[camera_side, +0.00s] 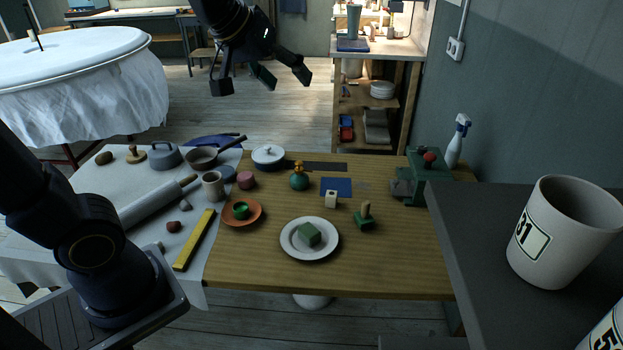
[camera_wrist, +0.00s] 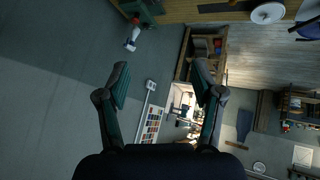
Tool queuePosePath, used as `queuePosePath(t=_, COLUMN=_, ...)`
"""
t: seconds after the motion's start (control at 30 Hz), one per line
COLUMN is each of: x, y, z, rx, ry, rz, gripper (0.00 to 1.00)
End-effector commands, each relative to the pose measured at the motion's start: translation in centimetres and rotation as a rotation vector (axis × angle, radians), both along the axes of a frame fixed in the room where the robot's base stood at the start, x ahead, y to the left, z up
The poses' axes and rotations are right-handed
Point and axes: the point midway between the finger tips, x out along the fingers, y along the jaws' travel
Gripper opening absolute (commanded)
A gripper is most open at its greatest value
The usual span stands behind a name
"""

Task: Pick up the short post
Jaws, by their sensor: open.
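What looks like the short post is a small tan wooden peg (camera_side: 366,209) standing upright on a green block (camera_side: 365,222), on the wooden table (camera_side: 400,275) to the right of the white plate. My gripper (camera_side: 286,79) is open and empty, high above and beyond the table's back edge, far from the peg. In the wrist view my gripper's two fingers (camera_wrist: 160,84) are spread with nothing between them. I cannot make out the peg in the wrist view.
A white plate (camera_side: 288,249) holds a green block (camera_side: 308,235). Near the peg are a small cream cube (camera_side: 331,199) with a hole and a green machine (camera_side: 433,186) with a red knob. A spray bottle (camera_side: 457,142) stands at the back right. A grey shelf (camera_side: 480,260) borders the right.

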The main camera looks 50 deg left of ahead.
Motion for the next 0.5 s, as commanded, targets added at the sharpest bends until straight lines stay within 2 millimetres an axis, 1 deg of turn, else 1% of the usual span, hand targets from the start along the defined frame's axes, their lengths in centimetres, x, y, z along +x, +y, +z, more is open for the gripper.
queuePosePath(t=0.03, x=2.8, y=0.6, z=-0.8, rx=-0.017, ry=0.014, rz=0.037, gripper=0.67)
queuePosePath(t=0.07, x=4.4, y=1.1, z=-1.2, rx=-0.028, ry=0.018, rz=0.063, gripper=0.67)
queuePosePath(t=0.1, x=6.6, y=1.6, z=-2.2, rx=-0.038, ry=0.025, rz=0.094, gripper=0.67)
queuePosePath(t=0.17, x=9.8, y=2.5, z=-4.0, rx=-0.047, ry=0.040, rz=0.140, gripper=0.67)
queuePosePath(t=0.2, x=11.8, y=3.1, z=-5.5, rx=-0.049, ry=0.051, rz=0.167, gripper=0.67)
queuePosePath(t=0.27, x=14.5, y=3.9, z=-8.2, rx=-0.044, ry=0.074, rz=0.203, gripper=0.67)
queuePosePath(t=0.3, x=16.2, y=4.4, z=-10.4, rx=-0.037, ry=0.093, rz=0.222, gripper=0.67)
queuePosePath(t=0.37, x=18.2, y=5.1, z=-13.8, rx=-0.020, ry=0.124, rz=0.246, gripper=0.67)
queuePosePath(t=0.4, x=19.2, y=5.5, z=-16.2, rx=-0.006, ry=0.147, rz=0.257, gripper=0.67)
queuePosePath(t=0.47, x=20.2, y=6.0, z=-19.9, rx=0.019, ry=0.188, rz=0.266, gripper=0.67)
queuePosePath(t=0.5, x=20.6, y=6.3, z=-22.2, rx=0.036, ry=0.217, rz=0.268, gripper=0.67)
